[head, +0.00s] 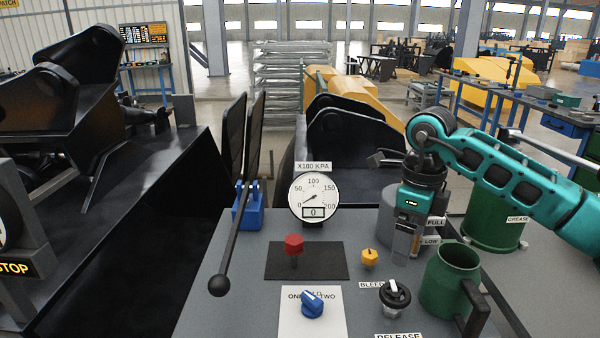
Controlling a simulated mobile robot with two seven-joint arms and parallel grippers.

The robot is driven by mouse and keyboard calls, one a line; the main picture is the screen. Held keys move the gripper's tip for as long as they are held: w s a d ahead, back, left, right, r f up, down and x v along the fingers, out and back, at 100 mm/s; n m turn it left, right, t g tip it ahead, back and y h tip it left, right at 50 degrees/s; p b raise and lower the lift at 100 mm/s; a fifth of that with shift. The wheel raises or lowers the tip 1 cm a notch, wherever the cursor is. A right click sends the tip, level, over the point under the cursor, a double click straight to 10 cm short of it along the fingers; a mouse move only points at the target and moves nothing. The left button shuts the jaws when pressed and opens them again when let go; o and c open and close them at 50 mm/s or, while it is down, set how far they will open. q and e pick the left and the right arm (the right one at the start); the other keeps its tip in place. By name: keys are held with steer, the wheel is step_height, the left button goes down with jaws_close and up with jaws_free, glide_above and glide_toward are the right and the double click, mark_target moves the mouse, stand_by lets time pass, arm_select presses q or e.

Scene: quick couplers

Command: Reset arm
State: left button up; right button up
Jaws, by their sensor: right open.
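My right arm comes in from the right, and its gripper (405,252) points down over the back right of the grey panel (225,300). It is open, with nothing seen between its fingers. It is in front of a grey cylinder (387,222) with FULL and LOW labels, which it partly hides; I cannot tell whether they touch. A yellow knob (369,257) marked BLEED stands to the gripper's lower left, apart from it. A black knob (394,294) marked RELEASE is below it. My left gripper is not in view.
A gauge (313,196) reads 0. A red knob (294,243), a blue selector (312,303) and a black-balled lever (225,268) are on the panel's left and middle. A green jug (449,280) stands right of the gripper; a green GREASE drum (492,220) is behind.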

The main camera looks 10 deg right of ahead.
steer(key=s+a+f+n+y, duration=0.15)
steer(key=a+y, duration=0.75)
steer(key=a, duration=1.1)
steer(key=s+a+r+m+t+y, duration=0.2)
steer(key=a+r+m+t+y, duration=0.65)
steer(key=r+m+y, duration=0.2)
steer(key=w+d+m+t+h, duration=0.3)
steer(key=d+m+t+h, duration=0.7)
steer(key=m, duration=0.5)
steer(key=s+d+f+m+g+h, duration=0.2)
steer(key=d+f+m+h, duration=0.4)
steer(key=f+m+h, duration=0.45)
steer(key=s+d+f+m+g+y, duration=0.1)
steer(key=s+d+f+m+g, duration=0.2)
steer(key=s+f+m+g, duration=0.95)
step_height(320, 180, down, 13)
steer(key=s+a+n+t+y+p, duration=0.1)
steer(key=s+a+n+t+y, duration=0.1)
steer(key=n+t, duration=0.3)
steer(key=shift+a+t, duration=0.45)
steer(key=shift+t, duration=0.45)
